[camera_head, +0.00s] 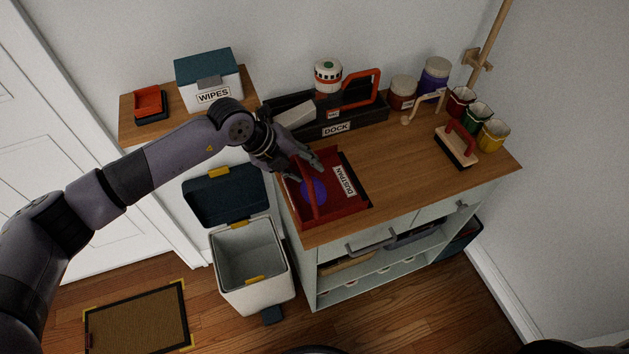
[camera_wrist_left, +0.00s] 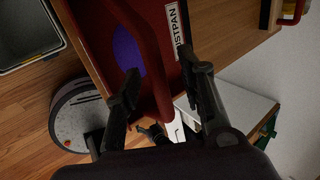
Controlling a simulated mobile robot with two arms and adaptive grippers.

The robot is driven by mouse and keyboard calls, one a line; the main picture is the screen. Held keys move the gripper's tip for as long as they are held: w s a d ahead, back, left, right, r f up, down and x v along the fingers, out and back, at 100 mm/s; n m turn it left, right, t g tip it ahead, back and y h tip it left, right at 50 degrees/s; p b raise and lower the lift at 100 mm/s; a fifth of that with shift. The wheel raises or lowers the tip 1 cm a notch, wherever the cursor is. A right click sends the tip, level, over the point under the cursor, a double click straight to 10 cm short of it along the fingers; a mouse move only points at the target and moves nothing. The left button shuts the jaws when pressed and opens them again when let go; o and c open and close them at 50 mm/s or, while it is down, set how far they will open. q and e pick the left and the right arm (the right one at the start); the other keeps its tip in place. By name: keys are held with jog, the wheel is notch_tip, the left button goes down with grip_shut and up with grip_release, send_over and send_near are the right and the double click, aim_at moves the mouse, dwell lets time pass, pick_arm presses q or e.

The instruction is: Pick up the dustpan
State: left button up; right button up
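The red dustpan (camera_head: 335,204) lies on the front left of the wooden cabinet top, with a white "DUSTPAN" label and a raised red handle bar (camera_head: 312,203). A purple round thing (camera_head: 319,190) is in it, partly hidden by the handle. My left gripper (camera_head: 312,164) is over the dustpan's back left part, at the handle's far end. In the left wrist view, its open fingers (camera_wrist_left: 160,76) stand on either side of the red handle (camera_wrist_left: 148,45), with gaps showing. Whether a finger touches it is unclear.
Behind the dustpan is a black "DOCK" tray (camera_head: 352,124). A brush (camera_head: 456,148), jars and cups (camera_head: 492,136) stand to the right. An open bin (camera_head: 244,258) is below left, and a "WIPES" box (camera_head: 208,84) is at back left. The middle of the cabinet top is clear.

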pick_arm(q)
grip_shut()
dwell(0.4)
dwell(0.6)
